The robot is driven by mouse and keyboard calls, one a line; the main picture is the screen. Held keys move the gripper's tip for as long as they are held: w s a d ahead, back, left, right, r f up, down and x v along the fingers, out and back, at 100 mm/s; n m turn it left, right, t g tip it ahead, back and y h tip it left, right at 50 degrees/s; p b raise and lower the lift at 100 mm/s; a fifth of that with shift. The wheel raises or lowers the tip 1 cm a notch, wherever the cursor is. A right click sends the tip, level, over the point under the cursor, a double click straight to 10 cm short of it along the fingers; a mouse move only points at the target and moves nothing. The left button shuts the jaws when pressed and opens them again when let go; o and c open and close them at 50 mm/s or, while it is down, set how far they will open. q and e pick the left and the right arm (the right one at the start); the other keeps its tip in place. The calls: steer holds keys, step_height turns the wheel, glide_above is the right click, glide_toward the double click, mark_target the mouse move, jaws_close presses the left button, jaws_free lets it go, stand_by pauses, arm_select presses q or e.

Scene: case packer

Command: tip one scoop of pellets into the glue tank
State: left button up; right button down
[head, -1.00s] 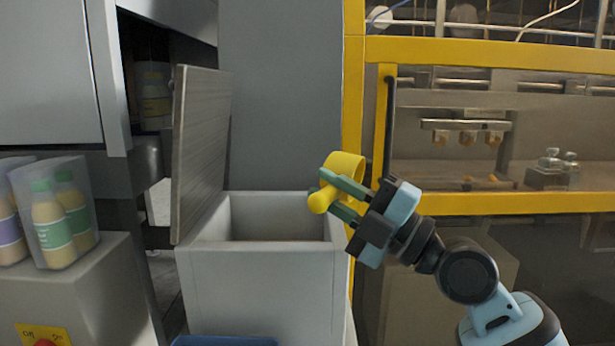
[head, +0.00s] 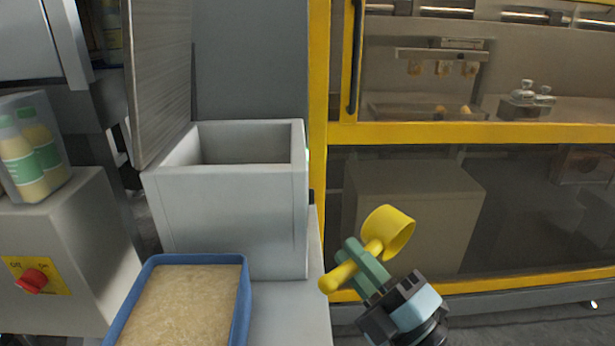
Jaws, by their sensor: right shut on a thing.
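My right gripper (head: 366,270) is shut on the handle of a yellow scoop (head: 390,229). It holds the scoop in the air, right of the grey ledge and in front of the yellow-framed machine. The scoop's cup is at the upper right of the gripper; I cannot see whether it holds pellets. The glue tank (head: 228,211) is a grey open-topped box with its lid (head: 160,75) standing up at the left. The part of its inside that shows looks empty. A blue tray (head: 243,305) full of tan pellets (head: 187,308) sits in front of the tank. My left gripper is not in view.
The yellow-framed machine (head: 450,132) with glass panels stands behind the scoop. At the left, wrapped bottles (head: 30,150) stand on a grey cabinet with a red switch (head: 33,281). A bare strip of ledge (head: 288,315) lies right of the tray.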

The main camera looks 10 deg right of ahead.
steer(key=s+d+f+m+t+h, duration=0.1)
steer(key=s+d+f+m+h, duration=0.1)
steer(key=s+d+h, duration=0.1)
steer(key=s+d+f+m+t+h, duration=0.1)
steer(key=s+d+f+m+h, duration=0.1)
steer(key=s+h, duration=0.4)
steer(key=shift+s+d+f+m, duration=0.4)
steer(key=shift+s+d, duration=0.1)
steer(key=shift+s, duration=0.2)
